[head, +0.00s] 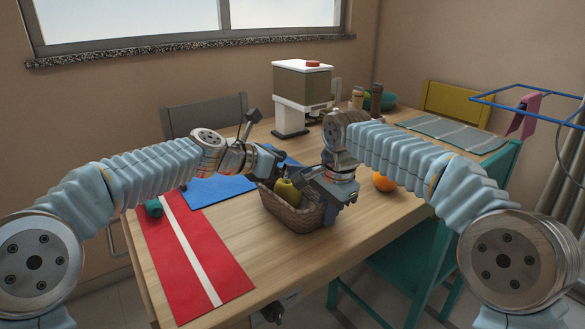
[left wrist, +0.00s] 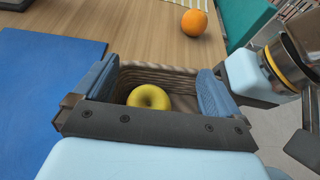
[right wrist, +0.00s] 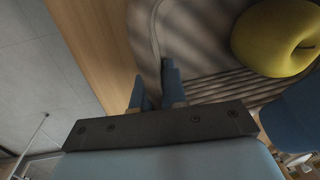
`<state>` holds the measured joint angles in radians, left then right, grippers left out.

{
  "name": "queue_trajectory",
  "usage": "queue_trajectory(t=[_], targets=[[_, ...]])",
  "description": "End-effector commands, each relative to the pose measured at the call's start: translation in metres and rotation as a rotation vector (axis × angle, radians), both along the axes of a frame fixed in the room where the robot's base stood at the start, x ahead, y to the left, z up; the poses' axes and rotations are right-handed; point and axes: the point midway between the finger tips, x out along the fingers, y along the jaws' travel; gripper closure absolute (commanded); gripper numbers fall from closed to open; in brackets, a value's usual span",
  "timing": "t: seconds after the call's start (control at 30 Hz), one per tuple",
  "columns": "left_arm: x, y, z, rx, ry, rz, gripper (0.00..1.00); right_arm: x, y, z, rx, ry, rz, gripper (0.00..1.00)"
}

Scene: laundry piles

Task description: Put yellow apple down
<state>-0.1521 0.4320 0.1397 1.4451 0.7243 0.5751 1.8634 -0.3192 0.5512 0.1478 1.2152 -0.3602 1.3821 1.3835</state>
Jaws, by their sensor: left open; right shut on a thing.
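The yellow apple (head: 287,191) is in the wicker basket (head: 288,217) on the table. My left gripper (head: 279,172) is open above the basket. In the left wrist view, the apple (left wrist: 149,97) shows inside the basket (left wrist: 160,74), between my spread blue fingers and apart from them. My right gripper (head: 327,196) is at the basket's right side. In the right wrist view, its fingers (right wrist: 156,86) are shut on the basket's wall, and the apple (right wrist: 277,38) lies inside, apart from them. The apple's underside is hidden.
An orange (head: 383,181) lies right of the basket. A dispenser (head: 300,95) stands behind. A teal chair (head: 420,255) is at the right edge.

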Motion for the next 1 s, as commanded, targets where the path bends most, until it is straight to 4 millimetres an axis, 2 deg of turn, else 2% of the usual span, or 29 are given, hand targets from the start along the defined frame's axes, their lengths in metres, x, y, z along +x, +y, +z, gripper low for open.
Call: queue_trajectory(t=[0.03, 0.2, 0.4, 0.57, 0.83, 0.87, 1.0], targets=[[-0.006, 0.011, 0.006, 0.000, -0.002, 0.005, 0.02, 0.000, 0.000, 0.000, 0.000, 0.000, 0.000, 1.00], [-0.029, 0.042, 0.022, 0.000, -0.003, 0.005, 0.02, 0.000, 0.000, 0.000, 0.000, 0.000, 0.000, 1.00], [-0.050, 0.069, 0.035, 0.000, -0.002, 0.003, 0.02, 0.000, 0.000, 0.000, 0.000, 0.000, 0.000, 1.00], [-0.057, 0.079, 0.040, 0.000, 0.000, 0.002, 0.02, 0.000, 0.000, 0.000, 0.000, 0.000, -0.001, 1.00], [-0.058, 0.080, 0.040, 0.000, 0.000, 0.001, 0.02, 0.000, 0.000, 0.000, 0.000, 0.000, -0.001, 1.00], [-0.058, 0.080, 0.040, 0.000, 0.000, 0.001, 0.02, 0.000, 0.000, 0.000, 0.000, 0.000, -0.001, 0.84], [-0.058, 0.080, 0.040, 0.000, 0.000, 0.001, 0.02, 0.000, 0.000, 0.000, 0.000, 0.000, 0.000, 0.62]])
